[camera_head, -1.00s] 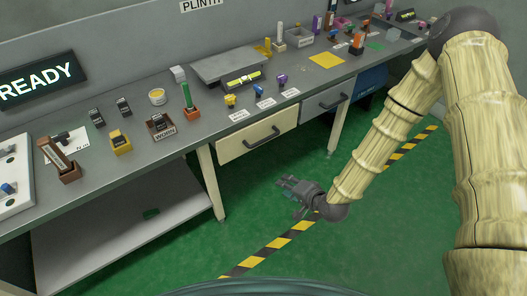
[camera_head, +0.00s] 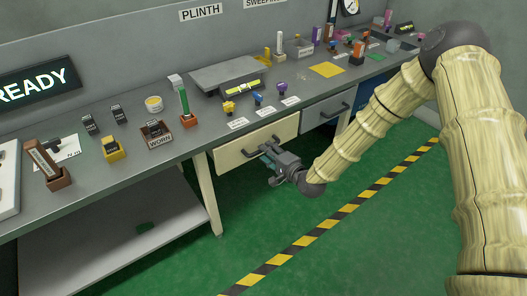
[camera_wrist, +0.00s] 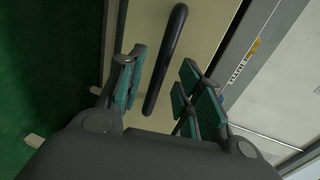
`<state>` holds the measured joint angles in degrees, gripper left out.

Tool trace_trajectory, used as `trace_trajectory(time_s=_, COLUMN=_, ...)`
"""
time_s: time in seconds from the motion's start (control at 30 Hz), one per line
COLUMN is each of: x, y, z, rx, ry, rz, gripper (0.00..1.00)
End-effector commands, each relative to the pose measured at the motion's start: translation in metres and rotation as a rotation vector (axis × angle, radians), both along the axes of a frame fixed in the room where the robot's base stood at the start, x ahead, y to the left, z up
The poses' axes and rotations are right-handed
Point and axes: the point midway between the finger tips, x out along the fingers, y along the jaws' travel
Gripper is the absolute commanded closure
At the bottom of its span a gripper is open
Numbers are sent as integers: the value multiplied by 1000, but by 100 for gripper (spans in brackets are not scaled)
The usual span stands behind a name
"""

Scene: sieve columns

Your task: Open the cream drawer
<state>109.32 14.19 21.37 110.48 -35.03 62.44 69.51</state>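The cream drawer (camera_head: 236,152) sits closed under the front edge of the workbench. Its dark bar handle (camera_head: 264,144) is partly covered by my gripper in the head view. My gripper (camera_head: 270,155) is right in front of the drawer face. In the wrist view my gripper (camera_wrist: 155,95) is open, with its teal finger pads on either side of the black handle (camera_wrist: 166,60). The handle runs lengthwise between the fingers, nearer the left one. I cannot tell whether a finger touches it. The cream drawer face (camera_wrist: 205,25) fills the view behind the handle.
A grey drawer (camera_head: 327,112) with its own handle is right of the cream one. The bench top (camera_head: 205,142) holds several knobs, blocks and labels. A lower shelf (camera_head: 110,245) is at left. The green floor (camera_head: 340,215) in front is free, with a striped line (camera_head: 330,212).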

Motion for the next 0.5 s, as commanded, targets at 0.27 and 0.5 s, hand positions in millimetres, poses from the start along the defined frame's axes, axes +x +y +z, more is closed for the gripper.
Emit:
trace_trajectory(time_s=0.27, x=22, y=16, z=-6, rx=-1, ry=0, rz=1, gripper=65)
trace_trajectory(time_s=0.5, x=25, y=18, z=-6, rx=-1, ry=-1, rz=0, gripper=65)
